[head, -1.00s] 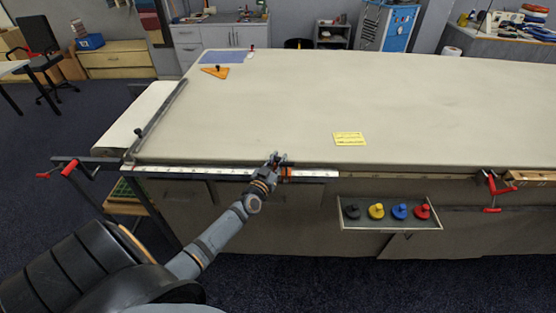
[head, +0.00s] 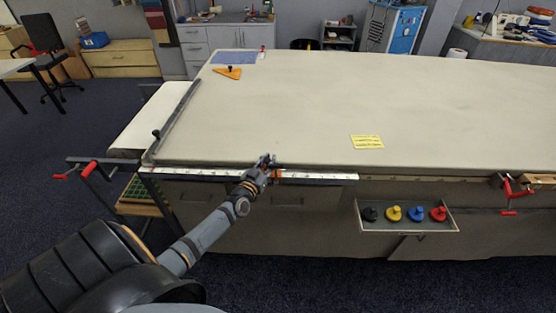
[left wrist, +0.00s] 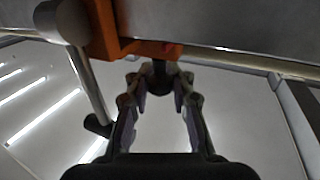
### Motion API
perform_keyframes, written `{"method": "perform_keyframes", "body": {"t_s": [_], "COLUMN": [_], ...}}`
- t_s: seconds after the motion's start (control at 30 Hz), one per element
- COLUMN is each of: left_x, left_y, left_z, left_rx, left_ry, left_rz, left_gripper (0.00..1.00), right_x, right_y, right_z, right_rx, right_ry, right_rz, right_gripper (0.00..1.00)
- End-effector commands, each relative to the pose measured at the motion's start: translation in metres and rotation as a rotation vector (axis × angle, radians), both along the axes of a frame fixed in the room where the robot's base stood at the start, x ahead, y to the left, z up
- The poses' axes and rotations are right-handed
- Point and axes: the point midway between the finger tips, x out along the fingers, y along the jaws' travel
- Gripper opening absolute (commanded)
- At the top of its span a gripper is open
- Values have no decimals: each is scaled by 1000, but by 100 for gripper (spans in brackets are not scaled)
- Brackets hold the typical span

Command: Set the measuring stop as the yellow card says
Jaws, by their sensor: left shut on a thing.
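The orange measuring stop (head: 277,174) sits on the pale ruler rail (head: 325,177) along the table's front edge. My left gripper (head: 266,160) is at the stop. In the left wrist view the orange block of the stop (left wrist: 150,47) fills the top, and the fingertips of my left gripper (left wrist: 160,82) are closed around a small dark knob under it. The yellow card (head: 367,142) lies flat on the table; its writing is too small to read. The rail's marks are also unreadable. My right gripper is out of view.
A tray (head: 446,228) with black, yellow, blue and red knobbed pieces hangs at the table's front. A red clamp (head: 513,193) is at the right edge and red handles (head: 88,169) at the left end. An orange triangle (head: 228,72) lies far back; the tabletop middle is clear.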

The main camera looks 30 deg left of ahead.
Motion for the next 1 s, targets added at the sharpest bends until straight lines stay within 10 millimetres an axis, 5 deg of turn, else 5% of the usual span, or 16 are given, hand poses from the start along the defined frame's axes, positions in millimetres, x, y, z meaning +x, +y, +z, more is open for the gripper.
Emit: {"method": "perform_keyframes", "body": {"t_s": [0.17,0.5,1.0], "left_x": [-29,-66,-76], "left_y": [42,102,118], "left_z": [-6,-6,-8], "left_rx": [4,-2,-5], "left_ry": [14,13,14], "left_rz": [-1,1,2], "left_gripper": [0,0,0], "right_x": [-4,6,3], "right_y": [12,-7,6], "right_z": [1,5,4], "right_rx": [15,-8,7], "right_ry": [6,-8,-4], "right_rz": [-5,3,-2], "right_gripper": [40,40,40]}}
